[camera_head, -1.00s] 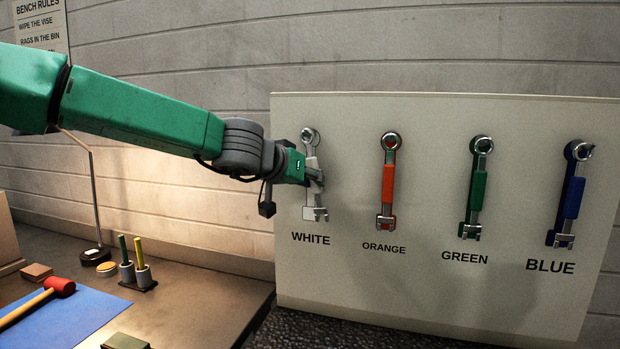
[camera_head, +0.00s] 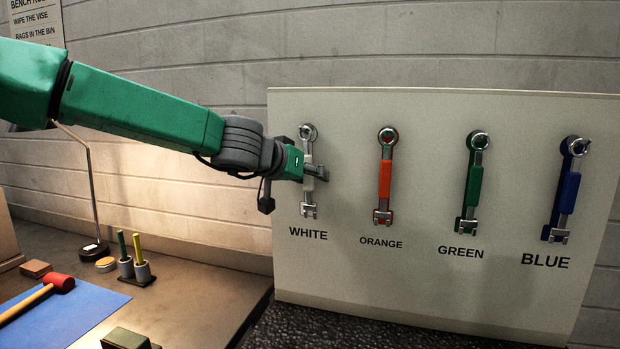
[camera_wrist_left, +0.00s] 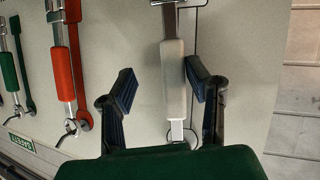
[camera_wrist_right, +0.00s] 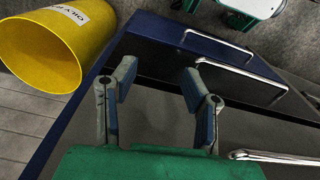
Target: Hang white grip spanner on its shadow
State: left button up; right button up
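The white grip spanner (camera_head: 308,153) hangs upright on the board above the WHITE label, ring end up and jaw down, over its outlined shadow. It also shows in the left wrist view (camera_wrist_left: 174,80), upside down, with a dark outline line beside its jaw. My left gripper (camera_head: 318,173) is at the spanner's grip. In the left wrist view my left gripper (camera_wrist_left: 160,88) is open, one finger on each side of the white grip, with gaps visible, the wider one on the left. My right gripper (camera_wrist_right: 160,80) is open and empty.
Orange (camera_head: 385,178), green (camera_head: 474,183) and blue (camera_head: 567,192) spanners hang to the right on the board (camera_head: 430,270). A bench at left holds a red mallet (camera_head: 60,282), a lamp and pencil holders. A yellow bin (camera_wrist_right: 55,45) and metal handles (camera_wrist_right: 220,45) show near my right gripper.

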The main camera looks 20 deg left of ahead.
pick_arm(q)
jog(key=v, duration=0.7)
jog(key=shift+s+a, duration=0.25)
jog(key=shift+s, duration=0.1)
